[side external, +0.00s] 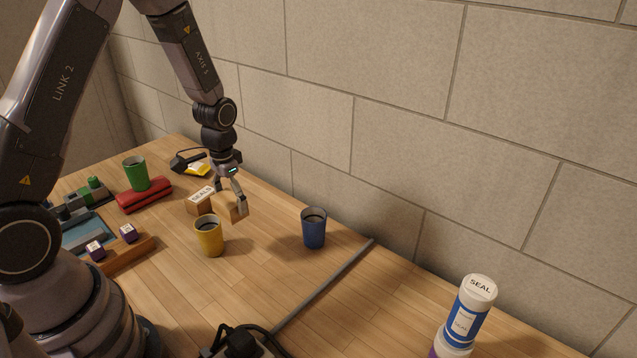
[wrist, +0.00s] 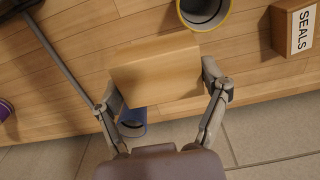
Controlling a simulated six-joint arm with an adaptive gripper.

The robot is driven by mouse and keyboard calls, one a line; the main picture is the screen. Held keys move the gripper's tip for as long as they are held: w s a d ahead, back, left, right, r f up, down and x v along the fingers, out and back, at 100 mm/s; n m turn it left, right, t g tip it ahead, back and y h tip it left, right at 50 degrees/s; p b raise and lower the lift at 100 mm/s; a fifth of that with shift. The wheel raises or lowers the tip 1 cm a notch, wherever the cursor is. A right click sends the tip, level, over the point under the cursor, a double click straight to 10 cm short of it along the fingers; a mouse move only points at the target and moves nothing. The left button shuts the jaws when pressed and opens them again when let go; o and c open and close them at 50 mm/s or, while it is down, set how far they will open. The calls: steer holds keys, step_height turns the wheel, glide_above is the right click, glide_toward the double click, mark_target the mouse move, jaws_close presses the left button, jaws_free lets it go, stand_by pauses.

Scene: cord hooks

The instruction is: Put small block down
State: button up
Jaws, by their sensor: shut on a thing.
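My gripper (side external: 238,200) is shut on a small wooden block (side external: 239,213). In the wrist view the block (wrist: 156,72) sits between the two fingers of my gripper (wrist: 162,88) and fills the middle of the picture. In the side view it hangs between the yellow cup (side external: 208,238) and the blue cup (side external: 313,230), toward the wall. Whether its underside touches the table (side external: 295,300) I cannot tell. In the wrist view the block hides part of the blue cup (wrist: 132,122).
A wooden box marked SEALS (side external: 200,202) stands close behind the yellow cup. A green cup (side external: 136,173) is by a red case (side external: 145,195) at the back left. A SEAL bottle (side external: 466,315) stands at right.

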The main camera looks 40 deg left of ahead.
steer(key=s+d, duration=0.2)
steer(key=d, duration=1.5)
glide_above(344, 277)
steer(key=f, duration=0.8)
steer(key=shift+s+a+f, duration=0.2)
steer(key=shift+s+f, duration=0.1)
steer(key=shift+f, duration=0.1)
steer(key=shift+w+d+f, duration=0.15)
steer(key=shift+w+f, duration=0.2)
steer(key=shift+f, duration=1.6)
steer(key=shift+f, duration=0.15)
steer(key=o, duration=1.1)
